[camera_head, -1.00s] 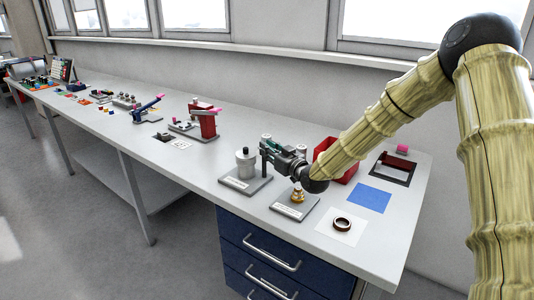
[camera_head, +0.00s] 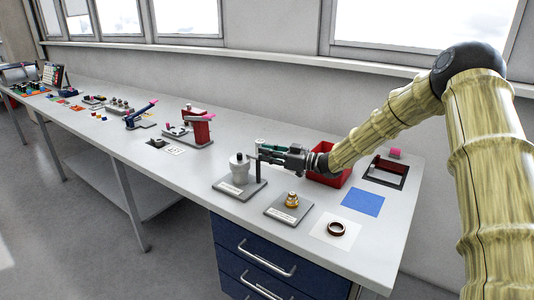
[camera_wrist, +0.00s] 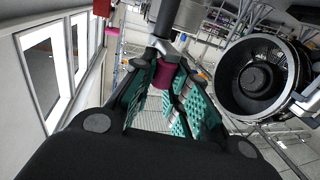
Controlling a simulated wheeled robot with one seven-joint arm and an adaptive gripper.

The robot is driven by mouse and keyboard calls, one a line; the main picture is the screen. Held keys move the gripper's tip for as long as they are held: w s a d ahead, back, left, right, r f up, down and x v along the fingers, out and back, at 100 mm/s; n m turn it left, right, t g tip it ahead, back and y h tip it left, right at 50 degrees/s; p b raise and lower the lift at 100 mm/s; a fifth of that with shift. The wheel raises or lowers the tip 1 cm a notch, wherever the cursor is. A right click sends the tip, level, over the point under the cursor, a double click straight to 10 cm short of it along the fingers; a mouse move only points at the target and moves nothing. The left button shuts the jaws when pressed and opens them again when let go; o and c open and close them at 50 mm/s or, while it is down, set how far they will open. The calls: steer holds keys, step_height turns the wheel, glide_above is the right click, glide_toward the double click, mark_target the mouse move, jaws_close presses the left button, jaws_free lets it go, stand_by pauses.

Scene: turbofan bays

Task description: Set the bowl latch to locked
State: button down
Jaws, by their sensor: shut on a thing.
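The bowl unit is a grey cylinder (camera_head: 239,168) with a knob on top, upright on a grey labelled base (camera_head: 227,188). A dark upright post (camera_head: 257,168) stands at its right. My gripper (camera_head: 264,154) reaches in from the right, level, with its tips at the post's upper part. In the wrist view, the green-padded fingers (camera_wrist: 165,95) are shut on a magenta grip (camera_wrist: 165,76), seemingly the latch handle. A grey bracket (camera_wrist: 168,47) and a dark rod (camera_wrist: 168,18) lie just beyond it. The latch markings are too small to read.
A brass fitting (camera_head: 292,199) on a grey base is in front of my gripper. A red bin (camera_head: 329,180) is behind my wrist. A blue mat (camera_head: 363,203) and a dark ring (camera_head: 336,229) lie to the right. A red fixture (camera_head: 202,130) stands farther left.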

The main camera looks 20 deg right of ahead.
steer(key=shift+w+d+r+n+g+y, duration=0.1)
steer(key=shift+n+g+y, duration=0.3)
steer(key=shift+g, duration=0.1)
steer(key=c, duration=1.4)
jaws_free()
steer(key=shift+o, duration=0.2)
steer(key=v, duration=1.2)
